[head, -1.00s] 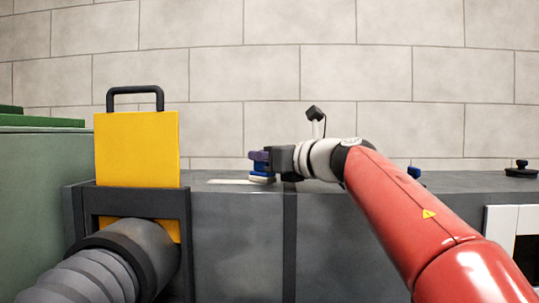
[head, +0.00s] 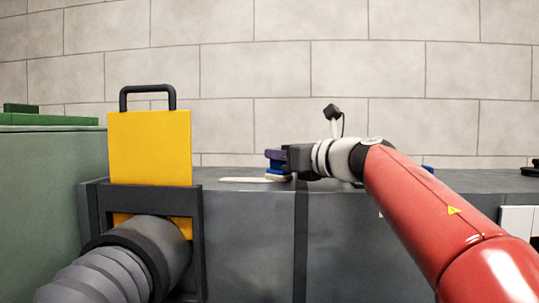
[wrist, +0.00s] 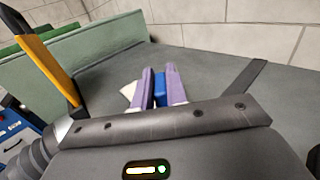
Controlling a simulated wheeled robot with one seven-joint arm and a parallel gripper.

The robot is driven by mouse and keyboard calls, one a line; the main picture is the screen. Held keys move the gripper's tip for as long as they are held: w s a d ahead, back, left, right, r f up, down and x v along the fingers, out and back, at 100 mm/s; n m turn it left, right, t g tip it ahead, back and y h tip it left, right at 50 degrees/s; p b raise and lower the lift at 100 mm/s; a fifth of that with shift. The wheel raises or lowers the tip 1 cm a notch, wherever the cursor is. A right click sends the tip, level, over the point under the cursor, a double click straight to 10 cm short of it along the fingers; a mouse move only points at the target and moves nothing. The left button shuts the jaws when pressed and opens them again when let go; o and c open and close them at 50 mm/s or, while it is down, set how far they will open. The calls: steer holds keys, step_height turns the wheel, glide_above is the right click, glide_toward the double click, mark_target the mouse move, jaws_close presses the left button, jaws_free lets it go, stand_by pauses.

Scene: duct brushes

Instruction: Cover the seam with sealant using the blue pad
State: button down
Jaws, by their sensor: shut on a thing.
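My gripper (head: 277,161), with purple fingers, is shut on the blue pad (head: 276,169) at the top of the grey duct. The pad also shows between the fingers in the wrist view (wrist: 159,88). Its pale underside is at or very near the duct top; I cannot tell whether it touches. A whitish sealant strip (head: 240,180) lies on the duct top, running left from the pad. In the wrist view a pale patch (wrist: 128,91) shows left of the fingers. The seam itself cannot be made out apart from the strip.
A yellow plate with a black handle (head: 150,140) stands upright in a dark frame left of the strip. A green box (head: 45,190) is at far left, and a ribbed hose (head: 95,275) is in front. A block wall (head: 280,70) stands behind. A dark object (head: 532,170) is at the right edge.

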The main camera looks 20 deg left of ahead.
steer(key=shift+d, duration=0.15)
step_height(320, 180, up, 6)
steer(key=p, duration=0.6)
steer(key=shift+r, duration=0.1)
steer(key=shift+r+p, duration=0.75)
steer(key=shift+p, duration=0.2)
steer(key=shift+r+p, duration=0.35)
steer(key=shift+r, duration=0.4)
